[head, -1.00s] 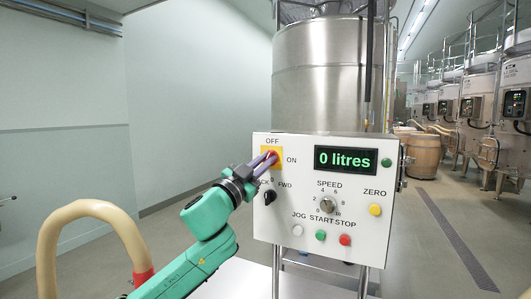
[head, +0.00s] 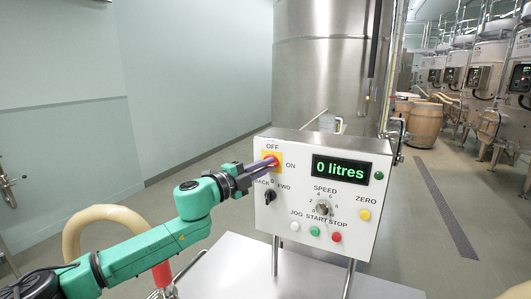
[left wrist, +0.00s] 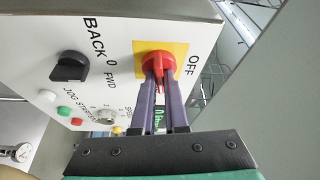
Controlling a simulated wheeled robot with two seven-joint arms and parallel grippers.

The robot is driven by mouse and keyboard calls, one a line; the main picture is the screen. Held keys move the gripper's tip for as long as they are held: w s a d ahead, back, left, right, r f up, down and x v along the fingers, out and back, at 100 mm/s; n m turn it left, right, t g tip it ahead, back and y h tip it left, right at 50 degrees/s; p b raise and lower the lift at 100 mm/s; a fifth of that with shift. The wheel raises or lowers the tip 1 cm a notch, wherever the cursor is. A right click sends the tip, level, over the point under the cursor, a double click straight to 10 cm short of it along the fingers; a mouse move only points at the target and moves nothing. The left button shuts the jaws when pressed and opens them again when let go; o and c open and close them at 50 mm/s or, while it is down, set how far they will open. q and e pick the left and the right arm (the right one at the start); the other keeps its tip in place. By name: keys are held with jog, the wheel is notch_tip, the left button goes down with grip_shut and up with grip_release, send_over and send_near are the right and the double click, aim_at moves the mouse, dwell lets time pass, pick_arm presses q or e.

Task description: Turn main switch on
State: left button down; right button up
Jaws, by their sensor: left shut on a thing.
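The main switch is a red rotary knob (left wrist: 158,62) on a yellow plate (left wrist: 180,50), with OFF and ON lettered beside it. In the head view the yellow plate (head: 266,157) is at the upper left of the white control panel (head: 300,150). My left gripper (head: 268,163) reaches in from the left, and in the left wrist view its two purple fingers (left wrist: 161,75) are shut on the red knob. The fingers partly cover the knob, so its exact angle is hard to tell. My right gripper is not in view.
The panel's display (head: 341,169) reads 0 litres. A black BACK/FWD selector (head: 267,197) is just below the switch, with a speed knob (head: 322,207) and several coloured buttons to the right. A steel vat (head: 320,70) stands behind. Floor at the right is open.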

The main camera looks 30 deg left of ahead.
pick_arm(q)
jog(key=shift+f+m+g+p, duration=0.1)
jog(key=shift+m+g+p, duration=0.4)
jog(key=shift+m+p, duration=0.7)
jog(key=c, duration=0.9)
grip_release()
jog(key=shift+c, duration=0.2)
